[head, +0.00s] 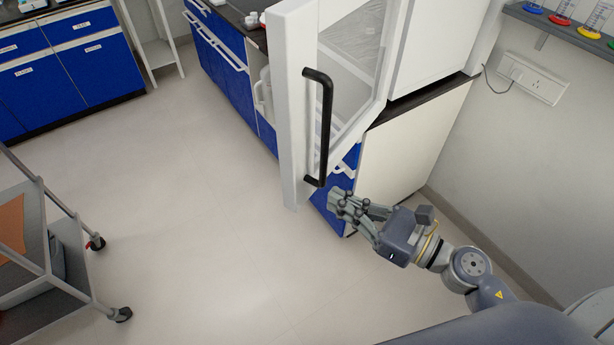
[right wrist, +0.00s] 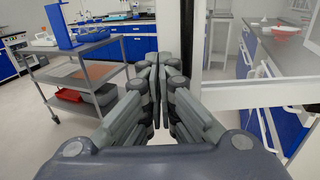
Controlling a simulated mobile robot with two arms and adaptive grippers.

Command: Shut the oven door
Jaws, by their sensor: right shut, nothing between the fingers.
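The oven door (head: 294,110) stands open in the head view, a white frame with a glass pane and a black bar handle (head: 326,125). The white oven body (head: 435,45) is behind it at the right, on a dark counter. My right gripper (head: 335,200) is shut and empty, just right of and below the door's lower edge in the picture. In the right wrist view the shut fingers (right wrist: 158,75) are in front of the door's white frame (right wrist: 192,50); I cannot tell whether they touch it. My left gripper is not in view.
A grey trolley (head: 45,240) stands on the floor at the left. Blue cabinets (head: 70,75) line the back left. A wall socket strip (head: 532,78) and a shelf (head: 560,25) are on the right wall. The middle floor is clear.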

